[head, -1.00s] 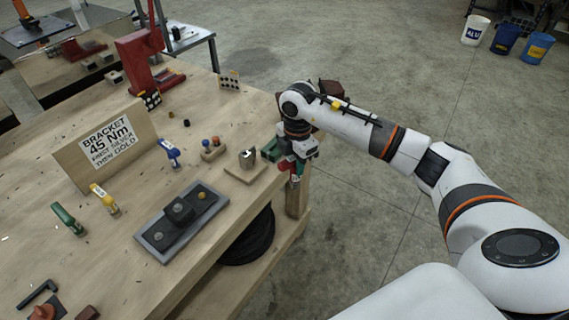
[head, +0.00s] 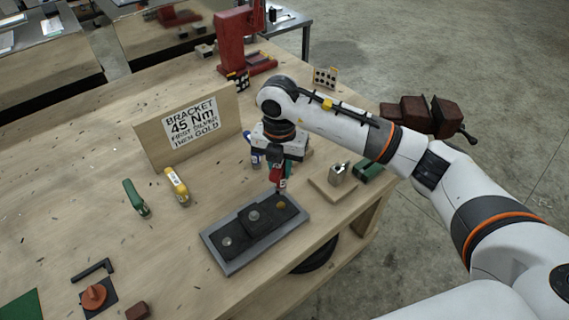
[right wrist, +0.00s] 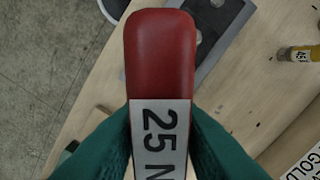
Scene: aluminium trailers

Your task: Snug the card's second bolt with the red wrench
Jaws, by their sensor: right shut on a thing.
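My right gripper (head: 279,160) is shut on the red wrench (head: 281,179), which hangs below it close to the gold bolt (head: 281,204); I cannot tell if they touch. In the right wrist view, the teal fingers (right wrist: 160,140) hold the wrench's red handle (right wrist: 160,55), with a white label reading "25 N", partly cut off. The black bracket (head: 268,217) lies on a grey plate (head: 237,264), with a silver bolt (head: 226,241) at its left end and a round grey head (head: 253,215) in the middle. The card (head: 190,122) reads "BRACKET 45 Nm FIRST SILVER THEN GOLD". My left gripper is out of view.
A green wrench (head: 134,196) and a yellow wrench (head: 177,186) stand left of the plate. A blue wrench (head: 251,150) is partly hidden behind my right gripper. A wooden block with a metal part (head: 337,174) stands to the right.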

